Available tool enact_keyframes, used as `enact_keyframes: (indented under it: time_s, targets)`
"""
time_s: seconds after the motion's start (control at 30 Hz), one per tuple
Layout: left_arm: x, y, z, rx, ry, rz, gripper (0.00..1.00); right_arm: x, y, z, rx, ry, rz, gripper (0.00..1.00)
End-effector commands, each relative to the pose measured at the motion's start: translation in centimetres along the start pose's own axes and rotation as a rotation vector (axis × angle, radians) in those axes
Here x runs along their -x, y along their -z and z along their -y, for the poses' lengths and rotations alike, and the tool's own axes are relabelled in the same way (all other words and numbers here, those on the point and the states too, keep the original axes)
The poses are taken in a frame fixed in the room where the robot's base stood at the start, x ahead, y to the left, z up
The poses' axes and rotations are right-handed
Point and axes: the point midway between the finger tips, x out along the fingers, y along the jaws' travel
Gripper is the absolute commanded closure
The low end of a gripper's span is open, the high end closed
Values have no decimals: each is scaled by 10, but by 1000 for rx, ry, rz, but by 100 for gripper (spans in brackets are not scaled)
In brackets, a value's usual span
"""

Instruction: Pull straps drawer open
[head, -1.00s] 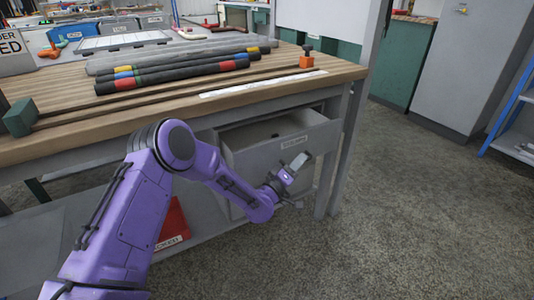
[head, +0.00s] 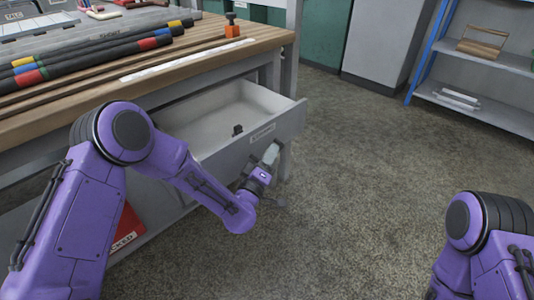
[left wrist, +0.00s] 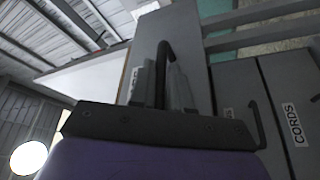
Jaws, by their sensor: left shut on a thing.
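The grey drawer (head: 285,128) under the bench top stands open, with its inside showing. A pale label (head: 262,132), too small to read surely, is on its front. My left gripper (head: 268,158) is at the drawer's front, shut on its handle. In the left wrist view, the dark bar handle (left wrist: 165,52) passes between the two fingers of the left gripper (left wrist: 160,90). My right arm shows at the lower right of the head view; its gripper is out of frame.
A small dark object (head: 237,130) lies in the drawer. Striped hoses (head: 95,52) and an orange block (head: 232,29) are on the wooden bench. A closed drawer labelled CORDS (left wrist: 292,112) shows in the left wrist view. Floor right of the drawer is clear.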

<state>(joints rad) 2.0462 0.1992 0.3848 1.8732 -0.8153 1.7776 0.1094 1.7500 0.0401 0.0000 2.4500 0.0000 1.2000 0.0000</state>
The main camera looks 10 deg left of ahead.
Motion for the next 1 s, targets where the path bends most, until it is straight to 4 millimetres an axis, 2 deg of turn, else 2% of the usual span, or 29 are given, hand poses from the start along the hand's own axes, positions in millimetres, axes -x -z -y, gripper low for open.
enact_keyframes:
  time_s: [0.17,0.2,0.47,0.57,0.67,0.9,1.0]
  targets:
    - [0,0,1,0,2,1,100,0,0,0,0,0,0,57]
    - [0,0,1,0,2,1,77,0,0,0,0,0,0,57]
    - [0,0,0,0,1,0,77,0,0,0,0,0,0,57]
    - [6,0,0,0,1,2,77,1,0,0,0,0,0,57]
    - [24,0,0,0,3,4,77,4,2,0,0,0,0,57]
    - [82,-1,1,0,4,5,77,5,2,0,0,0,0,57]
    - [97,-1,1,-1,1,3,77,4,2,0,0,0,0,57]
